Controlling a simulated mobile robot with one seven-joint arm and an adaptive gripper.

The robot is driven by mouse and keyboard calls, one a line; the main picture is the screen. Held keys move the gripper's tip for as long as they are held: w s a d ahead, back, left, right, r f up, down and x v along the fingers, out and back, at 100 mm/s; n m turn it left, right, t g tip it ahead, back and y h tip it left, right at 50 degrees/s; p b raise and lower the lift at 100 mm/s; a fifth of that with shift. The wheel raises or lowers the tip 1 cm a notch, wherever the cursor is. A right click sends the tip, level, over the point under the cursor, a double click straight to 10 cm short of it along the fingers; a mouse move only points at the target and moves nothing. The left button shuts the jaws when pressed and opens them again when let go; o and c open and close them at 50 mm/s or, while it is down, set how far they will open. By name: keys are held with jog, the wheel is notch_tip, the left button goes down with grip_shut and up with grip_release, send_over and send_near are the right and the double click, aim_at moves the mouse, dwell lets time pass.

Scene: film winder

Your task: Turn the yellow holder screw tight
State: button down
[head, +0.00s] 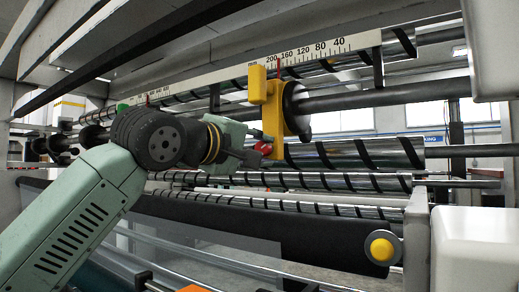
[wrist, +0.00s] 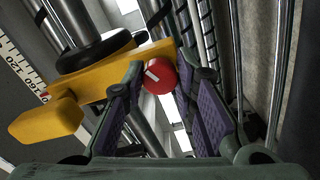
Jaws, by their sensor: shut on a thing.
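The yellow holder (head: 273,105) hangs on the dark horizontal bar in the head view, with a dark round disc at its right side. In the wrist view, the yellow holder (wrist: 100,82) crosses the upper left. Its screw has a round red knob (wrist: 159,76) with a white mark on its face. The red knob (head: 264,147) also shows at the holder's lower left in the head view. My gripper (wrist: 161,82) is shut on the red knob, with a purple-padded finger on either side. In the head view my gripper (head: 254,149) reaches the knob from the left.
A white millimetre scale (head: 325,51) runs along the rail above the holder. Several striped rollers (head: 350,154) lie behind and below the gripper.

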jog(key=c, duration=1.3)
grip_release()
jog(key=v, duration=1.2)
